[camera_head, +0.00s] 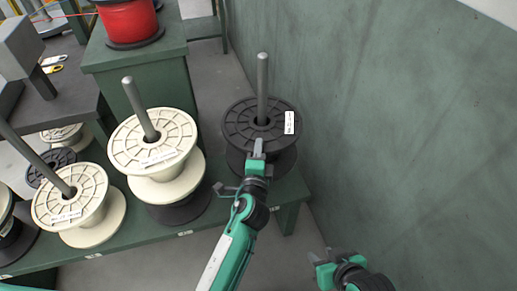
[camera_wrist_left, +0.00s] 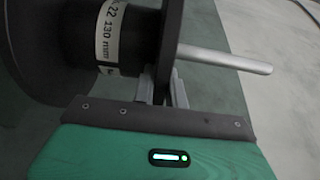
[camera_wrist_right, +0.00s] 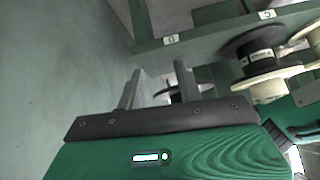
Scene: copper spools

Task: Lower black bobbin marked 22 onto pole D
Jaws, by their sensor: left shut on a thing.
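The black bobbin (camera_head: 240,122) is around the rightmost pole (camera_head: 262,88), whose top stands well above the upper flange. In the left wrist view its label (camera_wrist_left: 108,35) reads 22 and 130 mm. My left gripper (camera_head: 257,150) is shut on the near edge of the bobbin's upper flange; its fingers (camera_wrist_left: 162,88) pinch the flange in the left wrist view, where the pole (camera_wrist_left: 230,60) sticks out past it. I cannot tell whether the bobbin touches the bench. My right gripper (camera_wrist_right: 155,90) is open and empty, low at the right in the head view (camera_head: 318,262).
A D tag (camera_wrist_right: 171,40) and a C tag (camera_wrist_right: 267,14) are on the green bench edge. A cream spool (camera_head: 152,140) sits above a black one on the adjacent pole. Another cream spool (camera_head: 80,205) is further left. A red spool (camera_head: 130,20) stands behind. A green wall (camera_head: 400,120) bounds the right.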

